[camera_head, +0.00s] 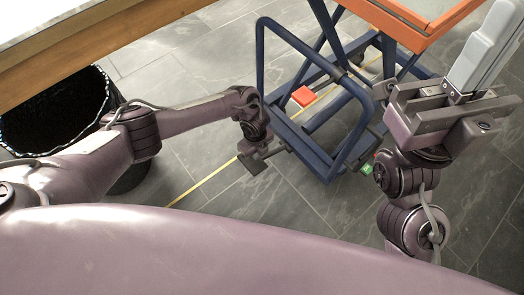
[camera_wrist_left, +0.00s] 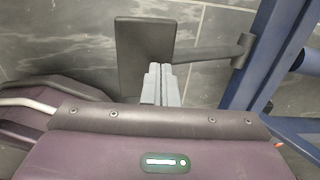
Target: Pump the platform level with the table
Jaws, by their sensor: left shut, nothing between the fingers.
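The lift cart has a blue frame (camera_head: 262,60) and an orange-edged platform (camera_head: 405,35) at the top right, partly cut off. The table (camera_head: 75,55) with its wooden edge is at the top left. A dark flat pedal (camera_wrist_left: 145,40) on a bar from the blue frame shows in the left wrist view; the fingers overlap its lower right part, and contact cannot be told. My left gripper (camera_wrist_left: 161,72) is shut and empty, low beside the cart. My right gripper (camera_head: 485,50) is raised at the right in front of the cart, its fingers pointing up; its opening is unclear.
A black bin (camera_head: 50,118) stands under the table's edge at the left, partly behind my left arm. A red-orange block (camera_head: 304,96) shows low within the cart frame, and a small green piece (camera_head: 367,168) near its front. A yellow line (camera_head: 200,183) crosses the grey tiled floor.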

